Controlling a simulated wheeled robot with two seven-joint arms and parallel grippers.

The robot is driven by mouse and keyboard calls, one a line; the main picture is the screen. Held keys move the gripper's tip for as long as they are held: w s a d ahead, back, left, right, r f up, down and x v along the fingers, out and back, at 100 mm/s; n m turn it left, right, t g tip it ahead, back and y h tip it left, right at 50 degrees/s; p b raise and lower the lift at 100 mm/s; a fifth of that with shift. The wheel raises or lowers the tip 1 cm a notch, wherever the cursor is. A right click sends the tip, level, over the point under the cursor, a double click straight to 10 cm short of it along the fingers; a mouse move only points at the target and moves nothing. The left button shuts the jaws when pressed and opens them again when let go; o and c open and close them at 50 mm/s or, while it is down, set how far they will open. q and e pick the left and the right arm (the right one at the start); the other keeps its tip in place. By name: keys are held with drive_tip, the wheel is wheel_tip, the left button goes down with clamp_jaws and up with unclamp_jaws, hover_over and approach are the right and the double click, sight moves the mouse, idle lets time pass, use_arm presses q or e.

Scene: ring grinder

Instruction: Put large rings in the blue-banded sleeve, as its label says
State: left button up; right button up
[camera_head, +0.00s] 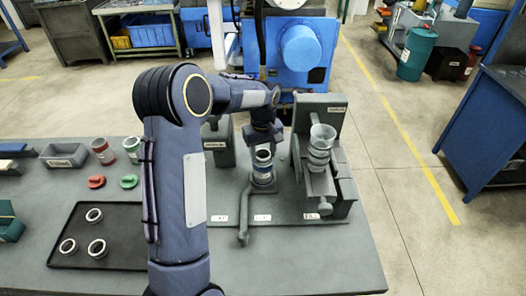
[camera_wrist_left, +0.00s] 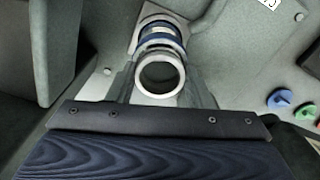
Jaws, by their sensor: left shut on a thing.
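My left gripper (camera_head: 263,152) is shut on a large metal ring (camera_wrist_left: 160,75). The ring is just above or at the mouth of the blue-banded sleeve (camera_wrist_left: 160,34); I cannot tell whether they touch. In the head view the sleeve (camera_head: 263,176) stands upright on the grey fixture, partly hidden by the gripper. Loose rings lie in the black tray (camera_head: 120,225): one at the back (camera_head: 94,215), one at front left (camera_head: 68,246), one at front right (camera_head: 97,248). My right gripper is not in view.
The grinder (camera_head: 336,185) with a stacked clear-topped part (camera_head: 320,145) stands right of the sleeve. A grey bin (camera_head: 64,155), a red-banded sleeve (camera_head: 103,151), a green-banded sleeve (camera_head: 132,149) and red (camera_head: 96,182) and green (camera_head: 130,182) pieces stand behind the tray. The front right tabletop is clear.

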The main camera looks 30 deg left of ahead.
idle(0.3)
use_arm(q)
drive_tip(key=o, duration=1.7)
drive_tip(key=shift+r+p, duration=1.35)
drive_tip(key=shift+r, duration=2.1)
